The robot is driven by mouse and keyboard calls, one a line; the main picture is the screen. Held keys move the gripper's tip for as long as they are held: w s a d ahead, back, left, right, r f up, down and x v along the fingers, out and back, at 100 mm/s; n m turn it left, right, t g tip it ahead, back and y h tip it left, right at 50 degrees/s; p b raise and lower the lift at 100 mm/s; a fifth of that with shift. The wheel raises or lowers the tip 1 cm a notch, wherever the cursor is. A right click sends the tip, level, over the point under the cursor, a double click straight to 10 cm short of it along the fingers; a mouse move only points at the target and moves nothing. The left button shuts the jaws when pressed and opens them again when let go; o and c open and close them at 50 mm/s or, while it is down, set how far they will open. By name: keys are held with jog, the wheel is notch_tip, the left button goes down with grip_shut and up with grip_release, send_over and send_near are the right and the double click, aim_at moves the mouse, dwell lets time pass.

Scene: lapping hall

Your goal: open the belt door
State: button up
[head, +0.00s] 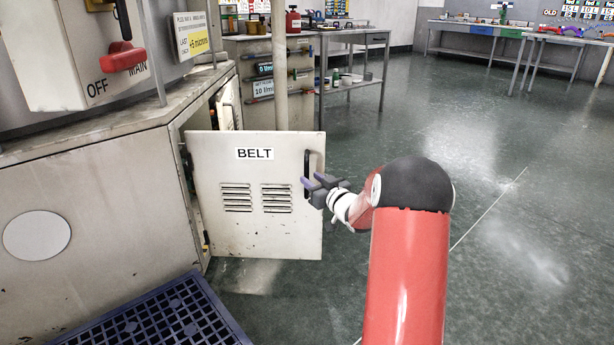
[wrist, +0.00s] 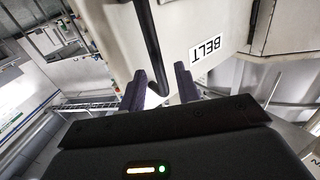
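The belt door (head: 225,165) is a white metal panel with a BELT label and two louvre grilles. It stands swung out from the cabinet, hinged at its left edge, with a gap into the cabinet behind it. Its dark bar handle (head: 307,165) is near the free right edge. My gripper (head: 314,184) is at the handle's lower part. In the wrist view, my gripper's fingers (wrist: 161,88) are apart, with the handle (wrist: 150,45) reaching down between them and space showing beside the bar. I cannot tell whether either finger touches it.
A blue plastic grate (head: 160,315) lies on the floor in front of the cabinet (head: 95,215). A pole (head: 280,70) and a shelf table (head: 350,85) stand behind the door. The green floor (head: 520,200) to the right is clear.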

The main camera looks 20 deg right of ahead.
jog(key=shift+s+d, duration=0.15)
jog(key=shift+s, duration=1.65)
jog(key=s+a+r+m+g+h+p, duration=0.1)
jog(key=s+a+r+g+h+p, duration=0.15)
jog(key=s+a+r, duration=0.35)
jog(key=s+a+r+m+g+h+p, duration=0.1)
jog(key=s+a+r+g+h+p, duration=0.2)
jog(key=r, duration=0.5)
jog(key=s+a+r+g+y+p, duration=0.1)
jog(key=s+a+g+p, duration=0.2)
jog(key=s, duration=1.1)
jog(key=s+a+g+y+p, duration=0.2)
jog(key=s+a, duration=0.7)
jog(key=s, duration=0.6)
jog(key=shift+s+a+r+g+p, duration=0.15)
jog(key=shift+a+r+g+p, duration=0.25)
jog(key=shift+g+p, duration=0.35)
